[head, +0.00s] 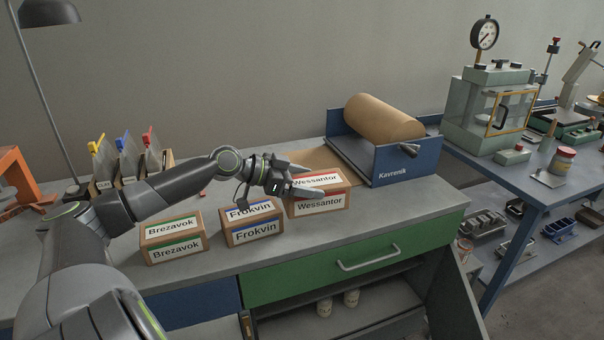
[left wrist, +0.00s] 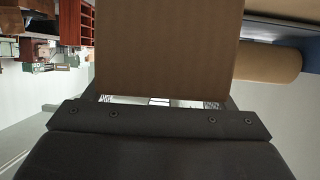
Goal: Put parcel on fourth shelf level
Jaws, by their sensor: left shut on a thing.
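A small cardboard parcel labelled Wessantor with a red stripe (head: 320,202) is at the right end of a row of three on the bench. My left gripper (head: 312,181) is shut on it, one finger across its top and front. I cannot tell whether the parcel touches the bench. In the left wrist view its plain brown side (left wrist: 168,50) fills the middle, in front of the gripper. The blue-striped Frokvin parcel (head: 252,224) and green-striped Brezavok parcel (head: 173,241) stand to its left. My right gripper is not in view. No shelf with four levels can be made out clearly.
A paper roll (head: 384,118) in a blue Kavrenik holder (head: 405,166) stands close behind the held parcel. Upright files (head: 128,155) stand at the back left, with a lamp (head: 48,13) above. A green drawer (head: 345,262) is below the front edge. Bare bench lies right of the parcel.

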